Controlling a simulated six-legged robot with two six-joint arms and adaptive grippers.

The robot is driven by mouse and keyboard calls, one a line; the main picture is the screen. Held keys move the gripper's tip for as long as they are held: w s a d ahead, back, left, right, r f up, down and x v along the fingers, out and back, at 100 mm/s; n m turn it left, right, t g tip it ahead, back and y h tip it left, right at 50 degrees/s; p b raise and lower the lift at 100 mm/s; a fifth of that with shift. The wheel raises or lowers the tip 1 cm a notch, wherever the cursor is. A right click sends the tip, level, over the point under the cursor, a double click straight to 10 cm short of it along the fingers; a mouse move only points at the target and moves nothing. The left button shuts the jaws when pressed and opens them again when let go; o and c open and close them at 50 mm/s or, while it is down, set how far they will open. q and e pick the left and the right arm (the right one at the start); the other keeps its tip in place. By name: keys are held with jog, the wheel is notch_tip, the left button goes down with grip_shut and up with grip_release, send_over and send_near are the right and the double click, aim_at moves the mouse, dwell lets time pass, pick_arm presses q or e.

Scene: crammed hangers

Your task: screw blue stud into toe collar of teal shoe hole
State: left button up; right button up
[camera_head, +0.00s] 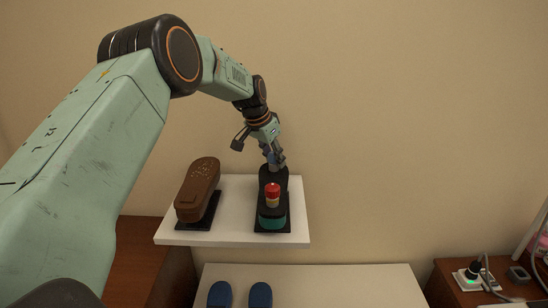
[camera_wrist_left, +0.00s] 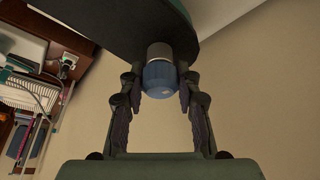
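The teal shoe (camera_head: 270,221) stands on a black base on the white shelf, its far part dark. A red-capped stud (camera_head: 272,190) with a pale lower part stands upright on its near end. My left gripper (camera_head: 275,161) points down at the shoe's far end. In the left wrist view its fingers are shut on either side of the blue stud (camera_wrist_left: 159,78). A grey collar (camera_wrist_left: 159,51) lies between the stud and the shoe's dark surface (camera_wrist_left: 120,25). How deep the stud sits is hidden. My right gripper is not in view.
A brown shoe (camera_head: 198,187) on a black base stands left of the teal shoe on the white shelf (camera_head: 235,238). Blue slippers (camera_head: 260,295) lie on a lower white surface. A power strip (camera_head: 475,278) with plugs is at the right. The wall is close behind.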

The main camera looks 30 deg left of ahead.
pick_arm(q)
jog(key=shift+c, duration=0.9)
jog(key=m, duration=0.2)
jog(key=m+h, duration=0.1)
jog(key=m, duration=0.1)
jog(key=shift+f+g+h, duration=0.1)
jog(key=shift+g+h, duration=0.2)
jog(key=shift+m+g+h, duration=0.4)
jog(key=shift+m+g, duration=0.1)
jog(key=shift+m, duration=1.1)
jog(key=o, duration=0.6)
jog(key=shift+d, duration=0.1)
jog(key=n, duration=0.2)
jog(key=n+t+y, duration=0.1)
jog(key=n, duration=0.2)
jog(key=shift+y, duration=0.3)
jog(key=shift+n+y, duration=0.4)
jog(key=shift+n, duration=0.7)
